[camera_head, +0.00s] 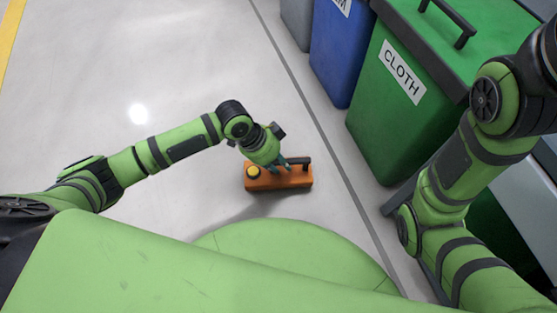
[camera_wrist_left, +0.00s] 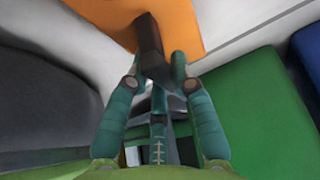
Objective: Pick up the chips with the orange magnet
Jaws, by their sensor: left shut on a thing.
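The orange magnet (camera_head: 278,178) is an orange block with a yellow round button and a dark handle on top, in the middle of the head view. My left gripper (camera_head: 283,163) is at the top of it, its teal fingers shut on the dark handle. In the left wrist view, the fingers (camera_wrist_left: 160,68) close around the dark handle (camera_wrist_left: 150,42), with the orange body (camera_wrist_left: 185,22) beyond. A shadow shows beside the magnet; I cannot tell whether it touches the floor. No chips show in either view. My right gripper is out of view; only its arm shows.
A green bin (camera_head: 375,140) marked CLOTH stands at the upper right, with a blue bin (camera_head: 335,60) and a grey bin (camera_head: 297,18) beside it. A dark line (camera_head: 300,88) crosses the floor in front of them. The pale floor (camera_head: 110,60) at the left is clear.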

